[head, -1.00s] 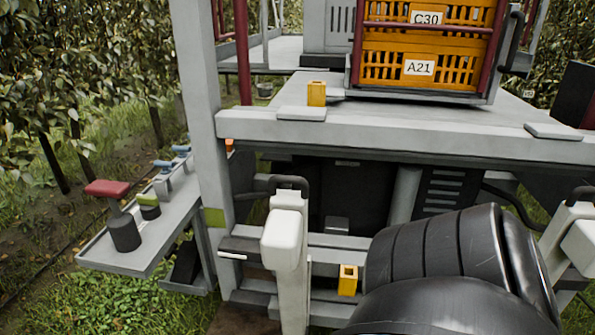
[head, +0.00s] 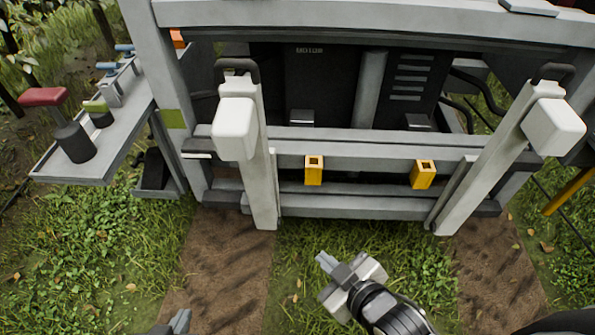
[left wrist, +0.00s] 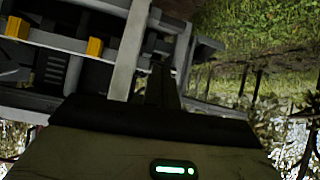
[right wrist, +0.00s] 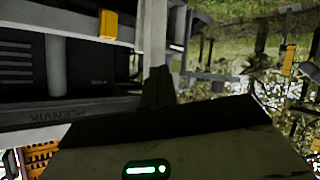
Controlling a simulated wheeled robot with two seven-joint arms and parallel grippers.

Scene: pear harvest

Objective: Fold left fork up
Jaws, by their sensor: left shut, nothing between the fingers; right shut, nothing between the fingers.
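The left fork (head: 262,185) is a pale grey bar at the left of the machine's lower frame, standing nearly upright with a white block (head: 235,130) and a black loop handle (head: 237,66) at its top. The matching right fork (head: 490,160) leans outward at the right. My right gripper (head: 322,259) is shut and empty over the grass, in front of the frame and apart from both forks. My left gripper (head: 181,320) shows only its tip at the bottom edge; it is shut and empty. A pale bar, seemingly the left fork, lies beyond the fingers in the left wrist view (left wrist: 130,60).
Two yellow brackets (head: 314,170) (head: 423,174) sit on the lower crossbar (head: 365,160) between the forks. A side shelf (head: 100,160) with a red-topped lever (head: 45,97) juts out at the left. Grass and dirt tracks in front are clear.

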